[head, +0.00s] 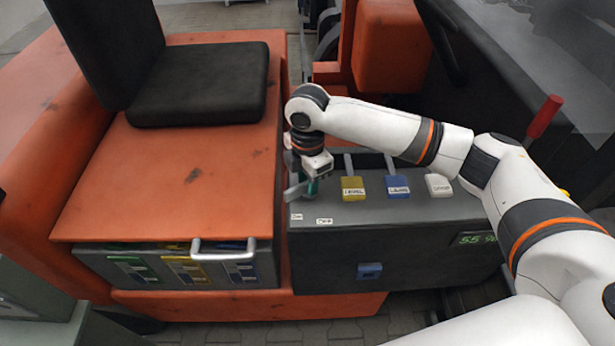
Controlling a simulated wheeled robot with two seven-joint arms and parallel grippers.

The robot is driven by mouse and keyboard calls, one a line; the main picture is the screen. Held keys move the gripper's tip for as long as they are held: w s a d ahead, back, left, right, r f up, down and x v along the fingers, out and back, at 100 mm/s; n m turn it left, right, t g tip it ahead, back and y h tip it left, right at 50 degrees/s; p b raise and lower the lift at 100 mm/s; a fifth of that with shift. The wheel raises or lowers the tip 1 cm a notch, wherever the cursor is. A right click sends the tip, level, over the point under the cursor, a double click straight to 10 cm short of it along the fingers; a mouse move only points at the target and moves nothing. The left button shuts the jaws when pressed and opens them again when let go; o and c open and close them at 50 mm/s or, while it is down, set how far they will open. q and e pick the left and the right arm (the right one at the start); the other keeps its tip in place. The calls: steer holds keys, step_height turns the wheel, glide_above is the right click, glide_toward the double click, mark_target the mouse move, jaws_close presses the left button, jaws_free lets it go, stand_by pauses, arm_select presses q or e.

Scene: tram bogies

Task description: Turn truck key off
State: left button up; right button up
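My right gripper (305,185) reaches in from the right and points down at the left end of the dark control console (400,225). A small teal piece (313,187) shows at its fingers; it may be the truck key, but the gripper hides most of it. I cannot tell whether the fingers are closed on it. My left gripper is out of view.
Yellow (353,188), blue (397,187) and white (438,184) levers stand right of the gripper, under my forearm. A red-handled lever (543,118) is further right. A black seat (200,85) on an orange body is left. A green display (478,239) is on the console front.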

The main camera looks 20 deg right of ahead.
jaws_close()
steer(key=shift+r+n+p, duration=0.2)
steer(key=shift+n+p, duration=0.7)
steer(key=shift+p, duration=0.2)
steer(key=shift+s+n+p, duration=0.1)
steer(key=shift+n+p, duration=0.65)
steer(key=shift+n, duration=0.05)
steer(key=n+p, duration=0.2)
steer(key=n, duration=0.2)
steer(key=shift+p, duration=0.35)
steer(key=shift+d+f+n+p, duration=0.15)
steer(key=shift+n+p, duration=0.45)
steer(key=shift+n, duration=1.6)
